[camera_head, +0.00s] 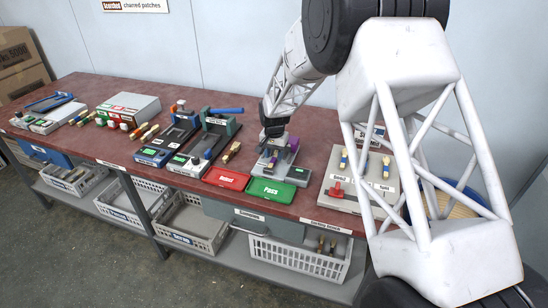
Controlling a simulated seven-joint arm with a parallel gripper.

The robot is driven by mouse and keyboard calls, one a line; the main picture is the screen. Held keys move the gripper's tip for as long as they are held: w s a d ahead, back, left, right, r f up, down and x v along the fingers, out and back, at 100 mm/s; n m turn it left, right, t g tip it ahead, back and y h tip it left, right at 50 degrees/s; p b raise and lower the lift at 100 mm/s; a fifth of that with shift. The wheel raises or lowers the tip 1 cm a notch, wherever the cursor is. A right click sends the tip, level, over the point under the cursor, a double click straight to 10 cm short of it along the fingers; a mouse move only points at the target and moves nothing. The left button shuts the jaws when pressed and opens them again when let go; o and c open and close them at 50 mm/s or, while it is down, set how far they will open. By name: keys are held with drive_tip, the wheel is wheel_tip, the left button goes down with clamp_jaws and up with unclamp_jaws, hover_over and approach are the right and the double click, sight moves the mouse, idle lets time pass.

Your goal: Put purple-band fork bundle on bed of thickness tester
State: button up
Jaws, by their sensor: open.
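My gripper (274,131) points down over a small grey device with a lit green display (295,174), which looks like the thickness tester. The gripper is open. A purple-banded item (293,144), likely the fork bundle, shows at the device's back right, close beside the fingers. A second small purplish patch (272,161) shows lower on the device, and I cannot tell what it belongs to. The fingers and device partly hide this area, so I cannot tell whether the bundle rests on the bed or touches the fingers.
A green Pass tray (271,192) and a red tray (226,179) lie in front. A tan bundle (232,150) lies left of the device, near a blue-handled press (213,128). A grey board (347,192) with several banded bundles stands right, partly behind my arm.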

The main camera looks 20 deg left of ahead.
sight(274, 158)
wheel_tip(274, 158, up, 10)
drive_tip(key=shift+r, duration=0.25)
idle(0.3)
idle(0.8)
drive_tip(key=s+d+r, duration=0.6)
drive_tip(key=d, duration=0.4)
drive_tip(key=s+d+r+t, duration=0.1)
drive_tip(key=s+d+r, duration=0.45)
drive_tip(key=d, duration=0.45)
drive_tip(key=s+d+r, duration=0.5)
drive_tip(key=d+r, duration=0.2)
drive_tip(key=d, duration=0.3)
drive_tip(key=s+d, duration=0.5)
drive_tip(key=s, duration=0.5)
drive_tip(key=s+d+f+t, duration=0.1)
drive_tip(key=s+d, duration=0.5)
drive_tip(key=s, duration=0.3)
drive_tip(key=s+d, duration=0.6)
drive_tip(key=s, duration=0.4)
drive_tip(key=shift+s+d+f+t, duration=0.2)
drive_tip(key=shift+s+t, duration=0.1)
